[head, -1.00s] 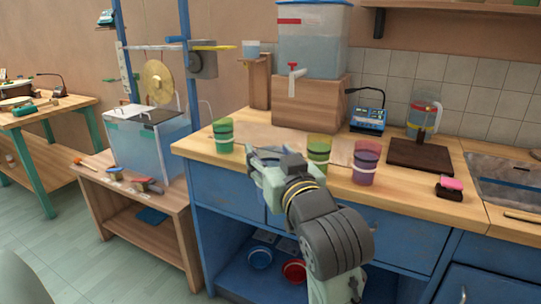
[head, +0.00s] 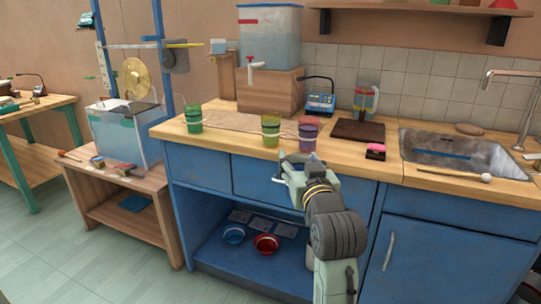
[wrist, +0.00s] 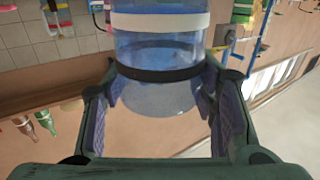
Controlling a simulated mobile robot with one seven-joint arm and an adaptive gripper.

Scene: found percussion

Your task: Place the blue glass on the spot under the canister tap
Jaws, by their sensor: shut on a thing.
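The blue glass (wrist: 160,45) is clear blue with a white band and a dark band. In the wrist view it stands between the two fingers of my gripper (wrist: 160,98), which are shut on it. In the head view my gripper (head: 284,170) is in front of the counter's front edge, below the yellow-green and purple glasses; the blue glass is not clearly visible there. The canister (head: 268,40) is pale blue and sits on a wooden block (head: 268,95). Its white tap (head: 252,66) points down at the front. I cannot make out a marked spot beneath it.
Green (head: 194,119), yellow-green (head: 271,130) and purple (head: 308,134) glasses stand along the counter front. A dark board (head: 358,131) and sink (head: 450,150) are to the right.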

